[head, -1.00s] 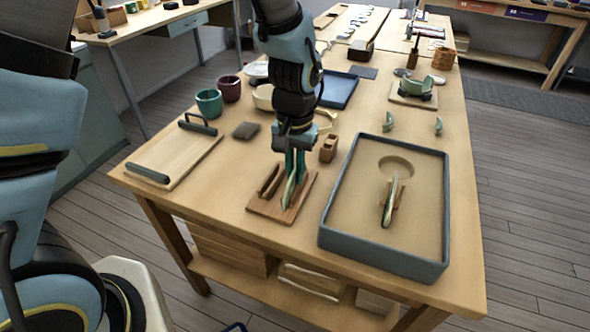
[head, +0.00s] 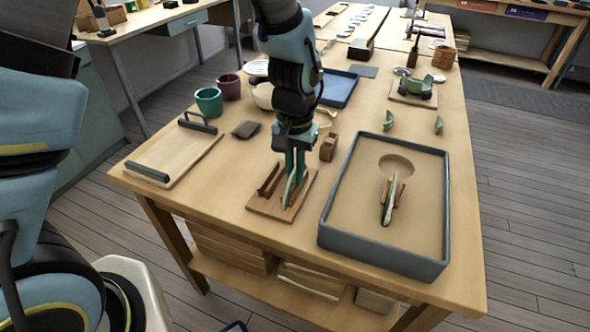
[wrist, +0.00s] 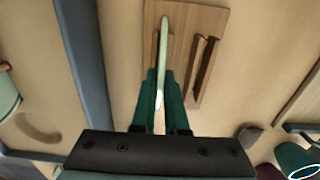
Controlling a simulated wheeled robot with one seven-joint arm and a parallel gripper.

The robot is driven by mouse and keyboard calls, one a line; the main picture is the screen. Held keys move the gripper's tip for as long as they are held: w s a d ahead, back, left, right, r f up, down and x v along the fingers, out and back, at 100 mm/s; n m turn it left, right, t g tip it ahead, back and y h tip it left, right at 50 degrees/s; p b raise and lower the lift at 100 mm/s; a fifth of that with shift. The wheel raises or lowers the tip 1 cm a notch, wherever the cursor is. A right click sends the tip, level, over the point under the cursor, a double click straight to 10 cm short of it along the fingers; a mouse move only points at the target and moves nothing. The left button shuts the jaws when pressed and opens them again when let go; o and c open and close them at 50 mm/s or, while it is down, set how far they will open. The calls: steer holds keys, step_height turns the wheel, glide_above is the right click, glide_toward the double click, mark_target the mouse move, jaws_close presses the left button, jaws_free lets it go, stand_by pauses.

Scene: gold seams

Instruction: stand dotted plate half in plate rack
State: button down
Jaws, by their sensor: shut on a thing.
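My gripper (head: 294,170) points down over the wooden plate rack (head: 262,208) and is shut on a pale green plate half (head: 289,190). The plate half stands on edge, upright, at the rack's right slot. The wrist view shows the plate half (wrist: 165,42) edge-on between the green fingers (wrist: 162,88), beside the rack's slats on its base (wrist: 217,22). Its dots are not visible from this angle, and I cannot tell whether its lower edge touches the rack base.
Right of the rack, a grey-rimmed sand tray (head: 383,263) holds another piece standing in a small wooden holder. A small wooden block (head: 329,147) stands just behind the rack. A board with dark handles (head: 165,160) lies to the left, with clear table between.

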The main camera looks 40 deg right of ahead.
steer(key=shift+c, duration=1.9)
jaws_free()
steer(key=shift+r+p, duration=2.55)
steer(key=shift+r, duration=0.5)
